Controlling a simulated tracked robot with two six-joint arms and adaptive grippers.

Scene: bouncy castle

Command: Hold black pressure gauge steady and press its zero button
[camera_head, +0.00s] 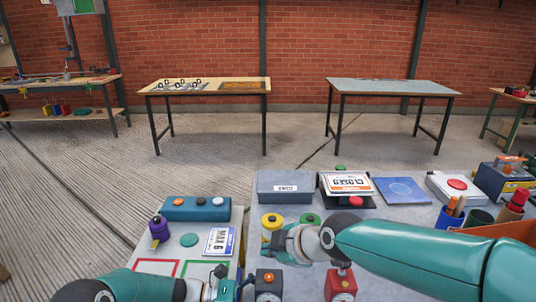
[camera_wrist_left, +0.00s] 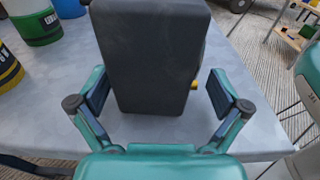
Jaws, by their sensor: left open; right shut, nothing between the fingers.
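The black pressure gauge (camera_head: 268,286) stands at the front edge of the grey table, with an orange button on top and a dial facing me. My left gripper (camera_head: 238,285) is open just left of it. In the left wrist view the dark back or side of the gauge (camera_wrist_left: 155,55) fills the space between the open fingers (camera_wrist_left: 160,98), with gaps on both sides. My right gripper (camera_head: 270,240) is shut and empty, above and behind the gauge, apart from its button.
A red gauge (camera_head: 340,284) stands to the right. Yellow (camera_head: 271,221) and green (camera_head: 310,219) round items sit behind my right gripper. A grey box (camera_head: 285,186) and a tilted sign (camera_head: 348,184) stand farther back. A tray with a purple item (camera_head: 159,230) lies left.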

